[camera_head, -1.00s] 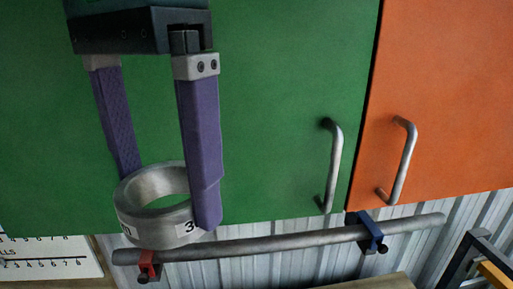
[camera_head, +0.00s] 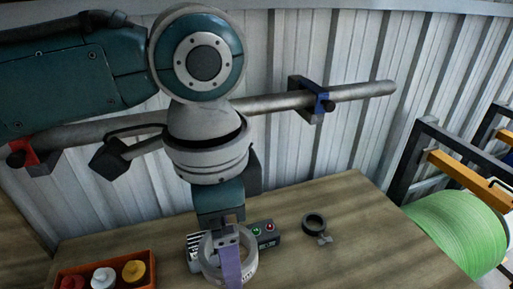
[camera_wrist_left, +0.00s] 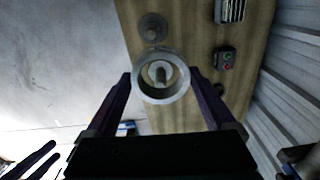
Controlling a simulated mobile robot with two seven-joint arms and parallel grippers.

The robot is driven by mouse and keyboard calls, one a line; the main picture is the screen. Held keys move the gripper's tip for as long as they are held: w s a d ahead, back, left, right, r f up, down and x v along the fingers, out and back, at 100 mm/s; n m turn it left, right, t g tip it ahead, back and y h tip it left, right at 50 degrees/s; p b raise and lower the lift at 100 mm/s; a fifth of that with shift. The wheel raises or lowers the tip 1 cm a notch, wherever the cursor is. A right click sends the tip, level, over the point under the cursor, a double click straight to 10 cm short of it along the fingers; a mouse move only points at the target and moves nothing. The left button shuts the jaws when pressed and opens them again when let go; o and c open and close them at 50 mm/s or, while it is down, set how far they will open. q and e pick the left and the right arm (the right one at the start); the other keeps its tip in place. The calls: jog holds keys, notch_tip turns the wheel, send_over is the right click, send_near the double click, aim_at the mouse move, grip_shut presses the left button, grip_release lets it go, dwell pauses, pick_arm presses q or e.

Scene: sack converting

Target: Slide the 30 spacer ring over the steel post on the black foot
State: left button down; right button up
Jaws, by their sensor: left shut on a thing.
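My left gripper (camera_head: 230,284) is shut on the silver spacer ring (camera_head: 208,262), one purple finger showing in front of it. In the left wrist view the ring (camera_wrist_left: 140,88) sits between both fingertips of the left gripper (camera_wrist_left: 162,80). The rounded grey tip of the steel post (camera_wrist_left: 160,70) shows inside the ring's opening; I cannot tell whether the ring is above it or around it. A dark round disc (camera_wrist_left: 152,27), perhaps the black foot, lies on the table beyond the ring. In the head view the post is hidden. My right gripper (camera_wrist_left: 55,150) seems open and empty at the lower left.
A control box with red and green buttons (camera_head: 265,233) stands just behind the ring. A dark ring-shaped part (camera_head: 314,222) lies to its right. An orange tray (camera_head: 140,256) of small bottles is at front left. A rail (camera_head: 355,93) runs along the corrugated wall.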

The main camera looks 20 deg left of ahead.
pick_arm(q)
notch_tip(320, 180, down, 17)
jog(key=s+d+m+b, duration=0.1)
jog(key=s+m+b, duration=0.1)
jog(key=m+b, duration=0.2)
jog(key=b, duration=0.3)
jog(key=shift+s+b, duration=0.2)
jog(key=shift+b, duration=0.15)
pick_arm(e)
notch_tip(320, 180, down, 10)
jog(key=shift+d, duration=0.15)
jog(key=shift+r, duration=0.15)
pick_arm(q)
jog(key=shift+f+b, duration=1.5)
jog(key=shift+f, duration=1)
jog(key=shift+f+b, duration=4)
jog(key=shift+f, duration=1.1)
pick_arm(e)
notch_tip(320, 180, down, 11)
pick_arm(q)
grip_release()
